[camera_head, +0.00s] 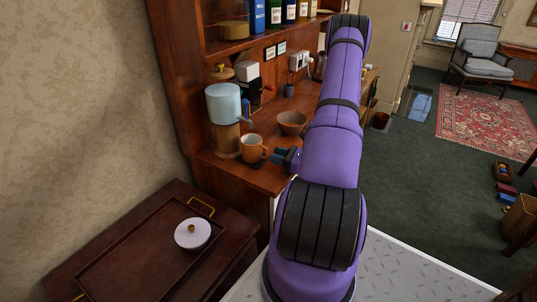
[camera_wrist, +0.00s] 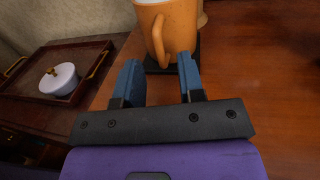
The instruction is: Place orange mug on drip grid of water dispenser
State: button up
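The orange mug (camera_head: 251,149) stands upright in front of the water dispenser (camera_head: 224,105), below its tap. In the wrist view the mug (camera_wrist: 168,22) is over a dark flat pad that looks like the drip grid (camera_wrist: 153,66), and it appears to rest on it. The mug's handle points toward my gripper. My gripper (camera_wrist: 160,72) has its two blue fingers apart, with the handle's lower end near or between the fingertips. In the head view my gripper (camera_head: 288,157) is just right of the mug. The mug hides most of the drip grid.
A brown bowl (camera_head: 291,123) stands on the wooden counter behind the mug. A dark tray (camera_head: 135,262) with a white lidded dish (camera_head: 192,233) lies at lower left. The counter (camera_wrist: 262,75) right of the mug is clear in the wrist view.

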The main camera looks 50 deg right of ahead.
jog(key=v, duration=0.7)
jog(key=w+a+r+n+g+y, duration=0.35)
jog(key=a+r+n+g, duration=0.4)
jog(key=a+r, duration=0.3)
jog(key=w+a+r+n+g+y, duration=0.3)
jog(key=w+a+r+n+g, duration=0.25)
jog(key=a+r+n, duration=0.5)
jog(key=s+a+r+n+h, duration=0.5)
jog(key=s+a+r+n, duration=0.2)
jog(key=r, duration=0.2)
jog(key=s+a+r+n+t+h, duration=0.1)
jog(key=s+a+r+n+h, duration=0.5)
jog(key=r, duration=0.4)
jog(key=a+n, duration=0.1)
jog(key=a, duration=0.1)
jog(key=shift+s+a+n, duration=0.25)
jog(key=shift+s+n, duration=0.15)
